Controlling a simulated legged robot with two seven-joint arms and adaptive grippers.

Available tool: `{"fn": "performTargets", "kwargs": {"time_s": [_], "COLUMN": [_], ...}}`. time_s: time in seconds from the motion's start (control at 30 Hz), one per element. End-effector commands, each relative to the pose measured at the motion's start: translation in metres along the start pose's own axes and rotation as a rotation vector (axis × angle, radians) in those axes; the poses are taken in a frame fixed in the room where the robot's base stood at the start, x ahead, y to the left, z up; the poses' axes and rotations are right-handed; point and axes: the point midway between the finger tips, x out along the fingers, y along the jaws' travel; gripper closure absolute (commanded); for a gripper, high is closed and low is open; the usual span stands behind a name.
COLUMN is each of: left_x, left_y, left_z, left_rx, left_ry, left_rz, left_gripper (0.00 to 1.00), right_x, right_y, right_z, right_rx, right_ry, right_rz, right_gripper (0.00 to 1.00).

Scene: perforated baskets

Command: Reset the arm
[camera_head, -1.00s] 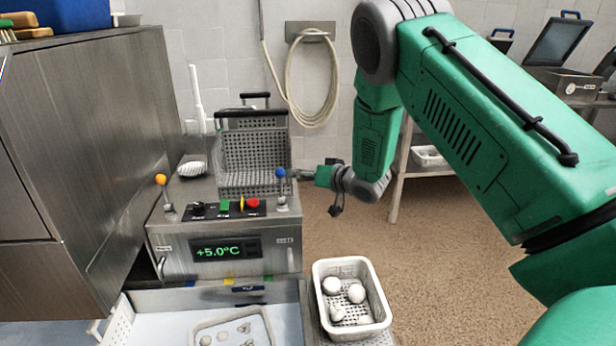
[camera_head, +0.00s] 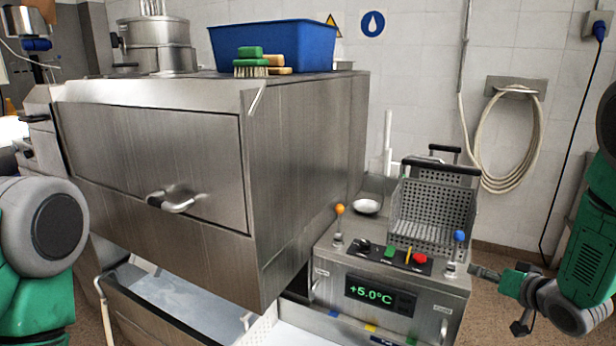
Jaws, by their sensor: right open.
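My right arm comes in at the right edge of the head view. Its right gripper (camera_head: 503,290) is open and empty, just right of the blue-knobbed lever (camera_head: 459,240) on the steel machine (camera_head: 390,291); I cannot tell if it touches the lever. Part of my left arm (camera_head: 42,235) shows at the lower left, and its gripper is outside the picture. The machine's display reads +5.0°C. A perforated metal basket (camera_head: 434,214) with black handles stands on the machine behind the controls.
A large steel cabinet (camera_head: 300,180) with a handle (camera_head: 177,199) fills the middle. A blue bin (camera_head: 272,45), brushes (camera_head: 253,62) and steel pots (camera_head: 155,45) are on top. An orange-knobbed lever (camera_head: 339,211) stands left of the controls. A coiled hose (camera_head: 536,130) hangs on the wall.

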Motion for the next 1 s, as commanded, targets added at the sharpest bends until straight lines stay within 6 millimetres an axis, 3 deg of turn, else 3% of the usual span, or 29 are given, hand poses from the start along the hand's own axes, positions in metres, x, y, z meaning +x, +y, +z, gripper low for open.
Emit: {"fn": "performTargets", "kwargs": {"time_s": [0.03,0.1,0.27,0.4,0.5,0.6,0.7,0.8,1.0], "left_x": [0.001,0.002,0.003,0.004,0.004,0.005,0.005,0.005,0.005], "left_y": [0.000,0.000,0.000,0.000,0.000,0.000,0.000,0.000,0.000], "left_z": [0.000,0.000,0.001,0.001,0.001,0.001,0.001,0.001,0.001], "left_rx": [0.000,0.000,0.000,0.000,0.000,0.000,0.000,0.000,0.000], "left_ry": [0.000,-0.001,-0.001,-0.001,-0.001,-0.001,0.000,0.000,0.000], "left_rz": [0.000,0.000,0.000,0.000,0.000,0.000,0.000,0.000,0.000], "left_gripper": [0.66,0.66,0.66,0.66,0.66,0.66,0.66,0.66,0.66], "right_x": [-0.003,-0.013,-0.059,-0.121,-0.169,-0.210,-0.238,-0.253,-0.255], "right_y": [-0.002,-0.005,-0.011,-0.019,-0.025,-0.030,-0.033,-0.035,-0.035], "right_z": [0.038,0.090,0.205,0.292,0.338,0.369,0.386,0.393,0.394], "right_rx": [-0.012,-0.040,-0.124,-0.209,-0.269,-0.317,-0.350,-0.366,-0.370], "right_ry": [-0.065,-0.158,-0.405,-0.645,-0.804,-0.933,-1.019,-1.062,-1.070], "right_rz": [0.035,0.090,0.197,0.260,0.284,0.294,0.296,0.295,0.295], "right_gripper": [0.54,0.54,0.54,0.54,0.54,0.54,0.54,0.54,0.54]}}
